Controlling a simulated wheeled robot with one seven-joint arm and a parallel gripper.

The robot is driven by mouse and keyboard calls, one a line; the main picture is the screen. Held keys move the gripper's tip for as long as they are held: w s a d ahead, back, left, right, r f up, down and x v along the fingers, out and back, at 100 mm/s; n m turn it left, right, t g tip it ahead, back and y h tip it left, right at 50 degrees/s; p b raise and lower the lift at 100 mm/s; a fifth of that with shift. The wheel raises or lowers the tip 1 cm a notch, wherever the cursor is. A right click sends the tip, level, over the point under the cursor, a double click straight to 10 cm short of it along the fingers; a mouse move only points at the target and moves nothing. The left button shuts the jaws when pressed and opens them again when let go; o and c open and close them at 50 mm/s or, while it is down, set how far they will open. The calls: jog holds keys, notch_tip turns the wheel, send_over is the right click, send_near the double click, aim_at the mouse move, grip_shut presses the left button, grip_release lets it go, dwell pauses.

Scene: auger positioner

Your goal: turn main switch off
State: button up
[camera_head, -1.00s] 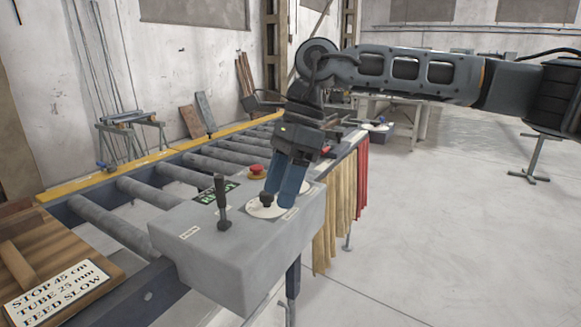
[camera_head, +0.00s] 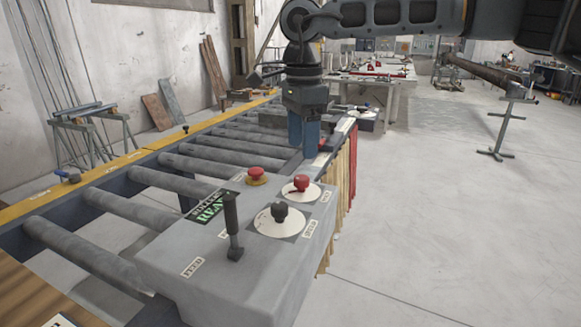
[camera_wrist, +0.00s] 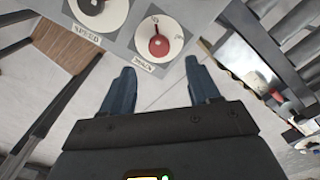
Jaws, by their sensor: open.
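The main switch (camera_head: 301,184) is a red rotary knob on a white round dial at the far right corner of the grey control box (camera_head: 190,250). In the wrist view the red knob (camera_wrist: 158,46) sits on its dial above a label that seems to read MAIN, just beyond and between my fingertips. My gripper (camera_head: 304,150) points down behind the box in the head view, apart from the knob. In the wrist view my gripper (camera_wrist: 160,78) has its two blue fingers spread with nothing between them.
A black speed knob (camera_head: 280,212), a black lever (camera_head: 233,225) and a red mushroom button (camera_head: 257,175) share the box top. The roller conveyor (camera_head: 180,165) runs behind it. Yellow and red curtain strips (camera_head: 345,175) hang at the right.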

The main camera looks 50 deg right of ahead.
aim_at(302, 177)
notch_tip(302, 177, down, 7)
jog(key=shift+f+p, duration=0.2)
jog(key=shift+p, duration=0.35)
jog(key=shift+c, duration=0.2)
jog(key=c, duration=1)
